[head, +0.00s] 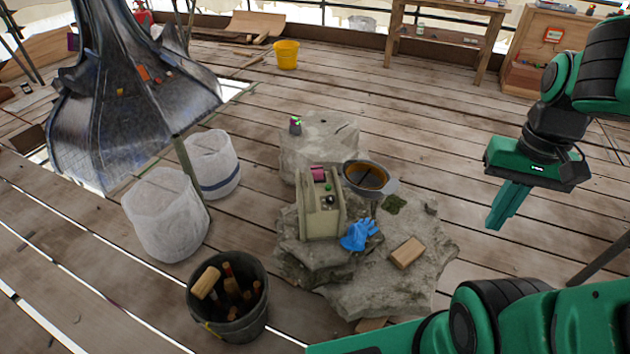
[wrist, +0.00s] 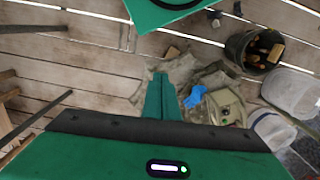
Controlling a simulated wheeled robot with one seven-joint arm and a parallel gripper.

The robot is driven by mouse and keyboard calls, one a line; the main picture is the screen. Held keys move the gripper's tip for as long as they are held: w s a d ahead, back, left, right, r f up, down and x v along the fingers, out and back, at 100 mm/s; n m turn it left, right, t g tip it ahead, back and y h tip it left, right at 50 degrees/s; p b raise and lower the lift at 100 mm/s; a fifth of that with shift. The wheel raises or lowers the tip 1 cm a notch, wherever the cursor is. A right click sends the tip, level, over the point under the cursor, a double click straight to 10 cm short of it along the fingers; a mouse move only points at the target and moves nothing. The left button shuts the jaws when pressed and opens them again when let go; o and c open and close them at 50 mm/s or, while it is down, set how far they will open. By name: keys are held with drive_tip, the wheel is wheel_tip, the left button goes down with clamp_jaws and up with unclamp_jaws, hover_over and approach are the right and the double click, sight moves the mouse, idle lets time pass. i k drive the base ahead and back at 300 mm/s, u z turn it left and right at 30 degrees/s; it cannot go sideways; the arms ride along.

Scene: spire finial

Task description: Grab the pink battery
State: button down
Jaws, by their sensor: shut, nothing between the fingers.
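A small pink block (head: 318,173), which looks like the pink battery, sits on top of a beige box-shaped device (head: 320,215) on the stone slabs. A dark piece with magenta and green parts (head: 295,126) stands on the rear stone block; I cannot tell what it is. My gripper (head: 494,226) is shut and empty, pointing down over the floor to the right of the stones, well apart from the pink block. In the wrist view its closed fingers (wrist: 162,98) show left of the beige device (wrist: 226,106); I cannot make out the pink block clearly there.
A blue glove (head: 358,235), a tan brick (head: 407,252) and a dark pan (head: 369,178) lie around the device on the stones. A tool bucket (head: 229,305) and white sacks (head: 165,215) stand left. Floor under my gripper is clear.

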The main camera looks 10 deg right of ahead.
sight(317, 171)
drive_tip(key=u, duration=1.7)
drive_tip(key=k, duration=1.6)
drive_tip(key=z, duration=1.15)
drive_tip(key=i, duration=1.05)
drive_tip(key=u, duration=0.05)
